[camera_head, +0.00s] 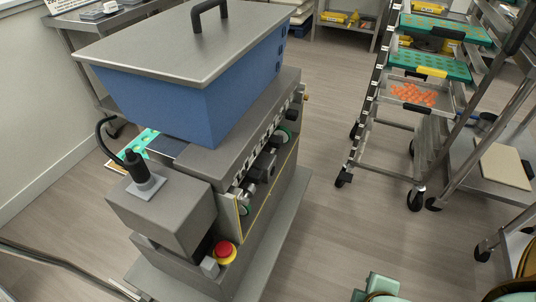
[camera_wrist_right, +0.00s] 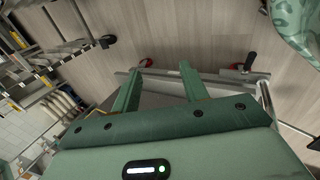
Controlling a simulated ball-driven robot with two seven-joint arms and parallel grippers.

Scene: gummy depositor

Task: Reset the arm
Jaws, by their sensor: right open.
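My right gripper (camera_wrist_right: 160,70) shows in the right wrist view with its two green fingers spread apart and nothing between them. Behind the fingers is a grey metal frame or cart edge and the wood floor. In the head view, pale green parts of my right arm show at the bottom edge, right of the middle; the fingers cannot be made out there. My left gripper is not in the head view. The gummy depositor (camera_head: 175,210) stands left of the middle, with a blue hopper (camera_head: 230,100) under a closed grey lid (camera_head: 180,40).
A wheeled rack (camera_head: 367,110) at the right holds green trays (camera_head: 430,64) and a tray of orange gummies (camera_head: 413,95). A steel table with a beige board (camera_head: 504,166) stands beside it. A red emergency button (camera_head: 224,249) is on the depositor. Floor between depositor and rack is clear.

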